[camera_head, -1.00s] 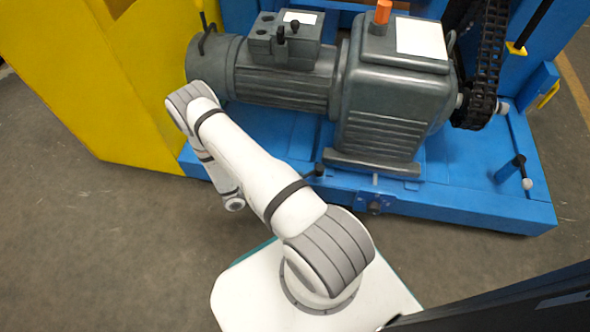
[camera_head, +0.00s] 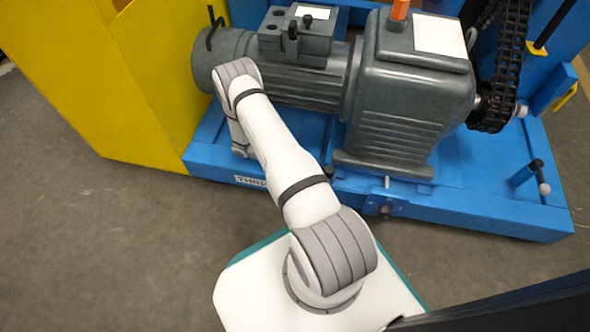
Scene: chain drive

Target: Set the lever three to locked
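A white label (camera_head: 249,181) on the front edge of the blue base starts with "THR"; my arm hides the rest. A small dark knob (camera_head: 328,171) shows just right of my arm, above that front edge. It may belong to lever three, but its shaft is mostly hidden and I cannot read its setting. My white arm reaches over the front edge toward the grey motor (camera_head: 300,85). My gripper is not visible; the arm's far end drops out of sight by the base.
A grey gearbox (camera_head: 405,110) stands right of the motor, with a chain (camera_head: 510,60) beside it. Another lever (camera_head: 542,178) with a pale ball end is at the base's right. A yellow panel (camera_head: 110,80) stands at the left. The floor in front is clear.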

